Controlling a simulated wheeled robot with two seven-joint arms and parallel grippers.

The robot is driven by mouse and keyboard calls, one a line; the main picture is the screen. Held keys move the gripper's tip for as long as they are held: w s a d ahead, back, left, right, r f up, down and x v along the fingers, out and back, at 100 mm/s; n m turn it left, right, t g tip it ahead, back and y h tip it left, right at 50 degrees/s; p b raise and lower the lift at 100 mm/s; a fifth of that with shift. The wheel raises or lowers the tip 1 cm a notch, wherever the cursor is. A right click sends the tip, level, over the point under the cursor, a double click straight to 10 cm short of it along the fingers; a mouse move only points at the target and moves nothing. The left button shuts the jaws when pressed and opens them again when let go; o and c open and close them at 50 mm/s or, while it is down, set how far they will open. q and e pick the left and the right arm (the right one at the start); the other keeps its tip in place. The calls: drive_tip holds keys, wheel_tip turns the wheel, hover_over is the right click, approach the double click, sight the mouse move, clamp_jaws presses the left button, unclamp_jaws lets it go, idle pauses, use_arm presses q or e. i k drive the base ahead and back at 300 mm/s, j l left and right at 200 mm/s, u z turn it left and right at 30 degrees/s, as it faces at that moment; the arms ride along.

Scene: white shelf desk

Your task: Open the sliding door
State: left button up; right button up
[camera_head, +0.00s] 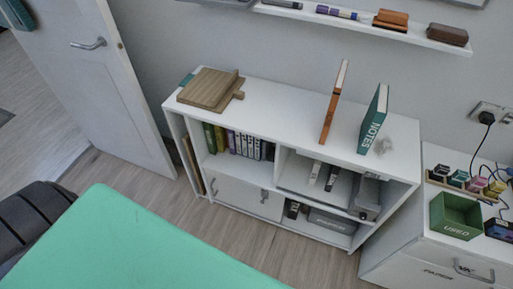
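A low white shelf unit (290,112) stands against the wall in the head view. A white door panel (238,194) covers its lower left compartment. A grey handle (264,197) is near the panel's right end, and a smaller handle (213,187) is near its left end. The lower right compartment is uncovered and shows a grey box (328,222) and a small dark item (293,209). What lies behind the panel is hidden. Neither of my grippers is in view.
Wooden boards (208,89) and two upright books (373,120) stand on the unit's top. A white drawer cabinet (410,268) with a green box (455,215) is at right. A green surface (120,245) fills the lower left. Wood floor (225,228) lies between.

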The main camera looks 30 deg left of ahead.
sight(245, 196)
drive_tip(key=u, duration=0.75)
